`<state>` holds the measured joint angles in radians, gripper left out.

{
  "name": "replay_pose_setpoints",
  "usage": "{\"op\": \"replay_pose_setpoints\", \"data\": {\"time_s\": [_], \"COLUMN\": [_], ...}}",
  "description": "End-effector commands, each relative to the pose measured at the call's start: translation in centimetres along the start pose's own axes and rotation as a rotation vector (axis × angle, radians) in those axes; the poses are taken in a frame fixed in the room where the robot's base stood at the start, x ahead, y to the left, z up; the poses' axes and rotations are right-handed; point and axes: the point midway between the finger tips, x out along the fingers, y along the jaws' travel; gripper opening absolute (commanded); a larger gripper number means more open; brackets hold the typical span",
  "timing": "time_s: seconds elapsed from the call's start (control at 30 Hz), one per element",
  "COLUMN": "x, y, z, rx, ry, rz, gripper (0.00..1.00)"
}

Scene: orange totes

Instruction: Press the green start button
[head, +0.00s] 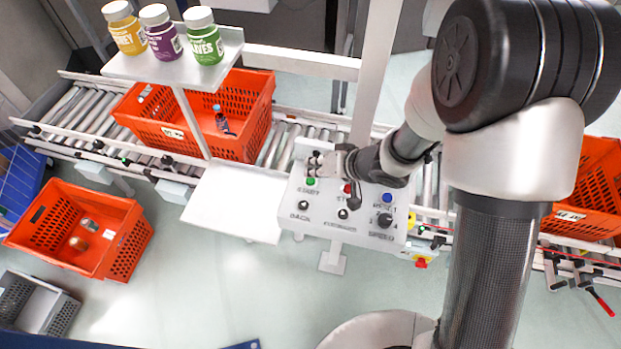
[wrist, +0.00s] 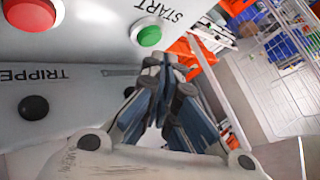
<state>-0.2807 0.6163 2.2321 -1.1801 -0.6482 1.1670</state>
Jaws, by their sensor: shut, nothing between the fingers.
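The green start button (head: 310,182) sits at the upper left of the white control panel (head: 365,222), above the word START. In the wrist view the green button (wrist: 149,36) is near the top middle, beside its START label. My gripper (head: 318,160) is over the panel's upper left edge, close to the button. In the wrist view my gripper (wrist: 165,62) is shut and empty, with its fingertips just below the green button in the picture. A small gap seems to show between them; I cannot tell for certain whether they touch.
A red button (head: 347,188), a blue button (head: 388,197) and a black knob (head: 384,220) are on the same panel. A roller conveyor (head: 275,148) runs behind it, carrying an orange tote (head: 257,120). A shelf (head: 170,68) with three jars stands at upper left.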

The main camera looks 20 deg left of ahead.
Motion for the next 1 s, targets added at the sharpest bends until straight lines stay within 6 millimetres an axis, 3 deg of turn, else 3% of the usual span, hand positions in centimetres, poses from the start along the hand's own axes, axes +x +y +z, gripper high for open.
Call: {"op": "replay_pose_setpoints", "data": {"time_s": [1.0], "x": [0.6], "y": [0.43], "z": [0.43], "rx": [0.0], "ry": [0.0], "rz": [0.0], "gripper": [0.0]}}
